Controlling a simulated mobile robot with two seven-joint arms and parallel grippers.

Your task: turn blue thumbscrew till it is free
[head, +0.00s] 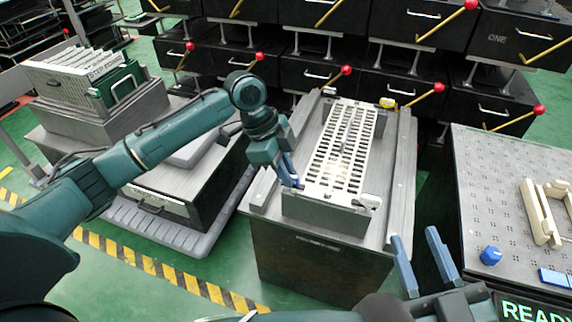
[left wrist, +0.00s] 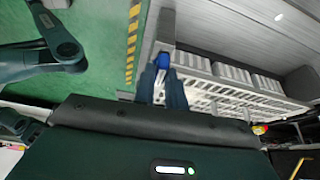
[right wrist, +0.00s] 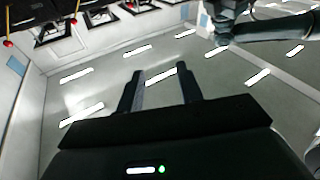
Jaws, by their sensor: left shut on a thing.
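The blue thumbscrew (left wrist: 162,60) shows in the left wrist view between my left fingertips, at the edge of a grey fixture with white slotted racks. My left gripper (head: 291,178) is at the left front corner of this fixture (head: 322,214) in the head view, and its fingers hide the thumbscrew there. The left gripper is shut on the thumbscrew; its fingers also show in the left wrist view (left wrist: 163,88). My right gripper (head: 420,250) is open and empty, in front of the fixture's right side. In the right wrist view its fingers (right wrist: 160,88) stand apart.
A pegboard table (head: 485,190) at the right holds a blue knob (head: 490,255), cream brackets (head: 543,212) and a blue block (head: 555,278). Black drawers with red-tipped levers (head: 433,92) stand behind. A case of files (head: 90,75) stands at the left.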

